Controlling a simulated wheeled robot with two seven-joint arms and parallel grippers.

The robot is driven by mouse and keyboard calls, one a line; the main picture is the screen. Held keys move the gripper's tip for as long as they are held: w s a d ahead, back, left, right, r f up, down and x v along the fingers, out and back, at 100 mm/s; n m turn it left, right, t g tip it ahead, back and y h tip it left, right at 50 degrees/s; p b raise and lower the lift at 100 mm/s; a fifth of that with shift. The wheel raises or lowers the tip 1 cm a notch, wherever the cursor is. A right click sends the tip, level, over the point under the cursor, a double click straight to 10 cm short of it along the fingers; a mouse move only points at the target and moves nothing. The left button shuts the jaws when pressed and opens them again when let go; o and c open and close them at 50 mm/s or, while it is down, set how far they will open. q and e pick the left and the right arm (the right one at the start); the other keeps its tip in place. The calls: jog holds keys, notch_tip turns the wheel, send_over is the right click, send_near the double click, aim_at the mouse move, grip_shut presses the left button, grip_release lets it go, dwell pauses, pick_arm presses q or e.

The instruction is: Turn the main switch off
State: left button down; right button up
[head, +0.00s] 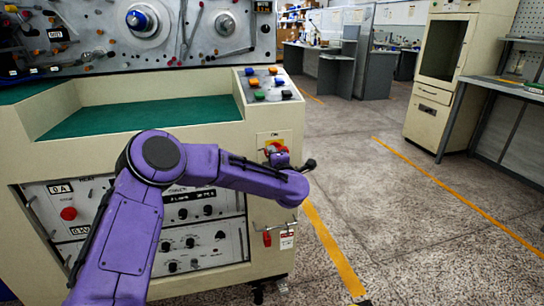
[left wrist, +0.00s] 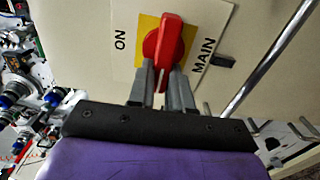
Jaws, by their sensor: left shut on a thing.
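The main switch has a red handle (left wrist: 169,36) on a yellow square (left wrist: 146,28), set in a pale plate marked ON and MAIN. My left gripper (left wrist: 163,72) is shut on the handle, one finger on each side. In the head view the red switch (head: 272,147) shows on the machine's front right, partly hidden by my purple left arm. My right gripper is not in view.
The cream machine (head: 135,95) fills the left, with a green shelf (head: 150,117) and coloured buttons (head: 268,83). A metal bar handle (left wrist: 268,60) runs close to the switch in the left wrist view. A cream cabinet (head: 440,60) stands at right. Floor between is clear.

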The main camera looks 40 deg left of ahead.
pick_arm(q)
jog(key=shift+f, duration=0.1)
jog(key=c, duration=1)
grip_release()
jog(key=shift+c, duration=0.2)
jog(key=v, duration=1)
jog(key=shift+s+d, duration=0.2)
jog(key=shift+s, duration=0.05)
